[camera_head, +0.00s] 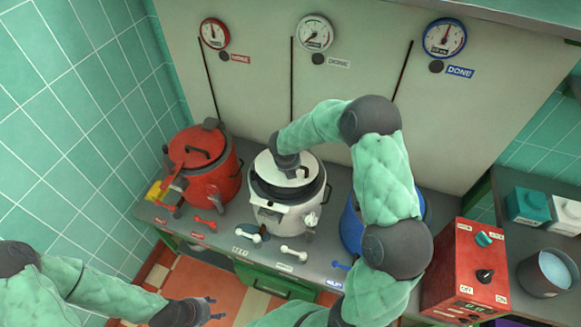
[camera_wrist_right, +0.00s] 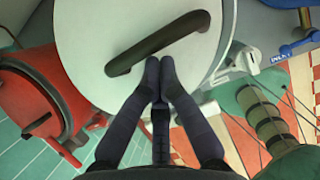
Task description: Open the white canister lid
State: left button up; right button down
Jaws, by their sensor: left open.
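The white canister (camera_head: 283,210) stands on the grey counter between a red and a blue one. Its round white lid (camera_head: 268,166) lies over a dark collar; I cannot tell whether it is slightly raised. In the right wrist view the lid (camera_wrist_right: 90,35) fills the upper middle, with a dark bar handle (camera_wrist_right: 130,60) across it. My right gripper (camera_wrist_right: 159,62) has its fingertips together at the handle's near edge, with no part of the handle visible between them. In the head view my right arm hides part of the lid. My left gripper (camera_head: 211,309) is open and empty, low in front of the counter.
The red canister (camera_head: 205,185) stands left, and the blue canister (camera_head: 351,222) is partly behind my right arm. Small levers line the counter front. A red control box (camera_head: 462,262) stands right, beside a grey pot (camera_head: 546,275). Gauges hang on the back wall.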

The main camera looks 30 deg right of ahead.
jog(key=d+r+p, duration=0.1)
jog(key=r+p, duration=0.1)
jog(key=w+r+p, duration=0.1)
jog(key=p, duration=0.1)
jog(key=w+d+r+p, duration=0.1)
jog(key=r+p, duration=0.1)
jog(key=shift+w+d+r+p, duration=0.1)
jog(key=shift+d+r+p, duration=0.2)
jog(key=shift+r+p, duration=0.05)
jog(key=w+d+r+p, duration=0.4)
jog(key=w+d, duration=0.2)
jog(key=d, duration=0.1)
jog(key=w+d+r+p, duration=0.4)
jog(key=w+d, duration=0.2)
jog(key=d, duration=0.2)
jog(key=shift+w+p, duration=0.35)
jog(key=shift+p, duration=0.05)
jog(key=shift+f, duration=0.15)
jog(key=v, duration=1.2)
jog(key=shift+r, duration=0.3)
